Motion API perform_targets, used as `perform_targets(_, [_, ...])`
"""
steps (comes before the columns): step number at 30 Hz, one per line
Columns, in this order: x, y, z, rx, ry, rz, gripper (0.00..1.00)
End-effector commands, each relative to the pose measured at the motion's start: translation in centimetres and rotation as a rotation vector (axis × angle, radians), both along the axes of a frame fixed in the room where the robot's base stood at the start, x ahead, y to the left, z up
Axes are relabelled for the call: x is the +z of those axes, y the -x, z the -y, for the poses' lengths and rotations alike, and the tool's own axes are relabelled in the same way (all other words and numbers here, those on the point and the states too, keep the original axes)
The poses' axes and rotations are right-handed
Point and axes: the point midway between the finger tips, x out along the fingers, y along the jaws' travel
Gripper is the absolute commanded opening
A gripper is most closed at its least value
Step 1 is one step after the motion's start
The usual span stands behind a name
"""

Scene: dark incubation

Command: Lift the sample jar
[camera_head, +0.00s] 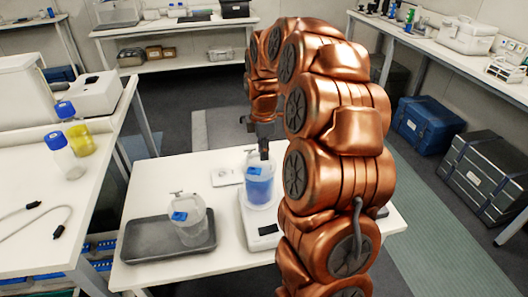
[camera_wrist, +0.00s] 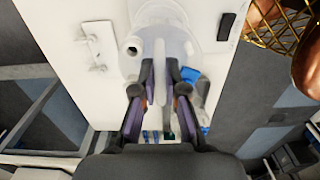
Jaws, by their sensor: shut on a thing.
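A clear jar with blue contents (camera_head: 260,188) is upright at a white bench device (camera_head: 262,236) on the white table; I cannot tell whether its base touches the device. My gripper (camera_head: 264,150) is above this jar, partly hidden by my arm. In the wrist view, my gripper (camera_wrist: 161,82) is shut on a thin upright translucent part at the top of the jar (camera_wrist: 180,22). A second clear jar (camera_head: 190,224), with a blue patch near its top, stands in a dark grey tray (camera_head: 140,243) to the left.
Blue and black cases (camera_head: 428,124) stand on the floor at right. The table's left rear is clear.

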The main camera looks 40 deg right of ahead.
Motion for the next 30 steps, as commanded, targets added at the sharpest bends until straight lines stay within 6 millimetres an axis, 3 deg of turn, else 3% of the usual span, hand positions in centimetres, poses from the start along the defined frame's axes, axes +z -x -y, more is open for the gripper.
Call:
perform_targets(21, [5.3,-0.1,0.1,0.000,0.003,0.007,0.00])
perform_targets(30, [5.5,-0.1,0.0,0.000,0.002,0.005,0.00])
